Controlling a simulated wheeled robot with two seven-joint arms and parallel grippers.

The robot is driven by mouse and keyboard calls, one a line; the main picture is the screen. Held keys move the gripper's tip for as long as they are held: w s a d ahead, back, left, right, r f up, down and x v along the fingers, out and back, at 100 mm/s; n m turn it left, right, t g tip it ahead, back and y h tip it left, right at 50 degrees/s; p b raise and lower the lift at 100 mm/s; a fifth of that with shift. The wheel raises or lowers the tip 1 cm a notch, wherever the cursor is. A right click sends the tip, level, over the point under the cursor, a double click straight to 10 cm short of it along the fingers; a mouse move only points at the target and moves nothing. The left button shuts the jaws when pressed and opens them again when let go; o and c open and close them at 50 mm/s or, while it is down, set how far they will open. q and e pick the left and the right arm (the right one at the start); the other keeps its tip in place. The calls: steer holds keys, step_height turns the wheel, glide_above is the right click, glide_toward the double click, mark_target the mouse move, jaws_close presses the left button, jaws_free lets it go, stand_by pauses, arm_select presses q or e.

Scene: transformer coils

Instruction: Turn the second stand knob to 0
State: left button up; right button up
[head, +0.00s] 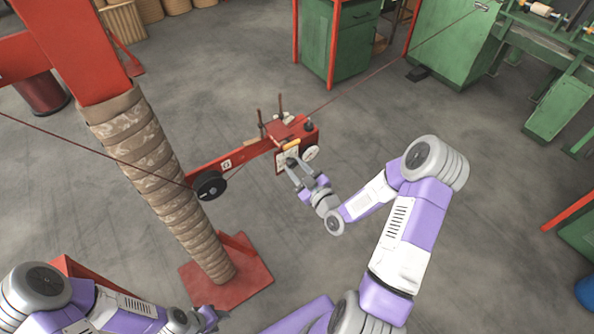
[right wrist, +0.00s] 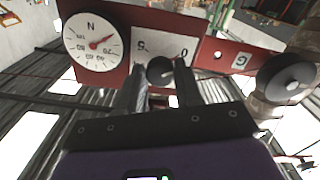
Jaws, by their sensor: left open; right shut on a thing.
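The red stand's control box (head: 292,135) sits at the end of a red arm, with a white scale plate (right wrist: 150,45) on its face. In the right wrist view the plate's marks appear upside down, with a 0 at its lower right. A small dark knob (right wrist: 160,70) lies in front of the plate, between the fingers of my right gripper (right wrist: 160,84), which is shut on it. The knob's exact pointing is hidden. My right gripper also shows in the head view (head: 298,168), reaching the box face. My left gripper (head: 213,316) is open and empty at the lower edge.
A round white dial (right wrist: 95,45) with a red needle is beside the plate. A black pulley (head: 210,186) sits on the red arm, with a cable running past. A wrapped column (head: 160,170) rises from a red base (head: 245,275). Green cabinets (head: 340,45) stand behind.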

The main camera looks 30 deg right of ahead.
stand_by(0.4)
steer(key=o, duration=1)
steer(key=s, duration=0.7)
steer(key=shift+s+d+p, duration=0.25)
steer(key=shift+d+p, duration=0.05)
steer(key=shift+p, duration=0.1)
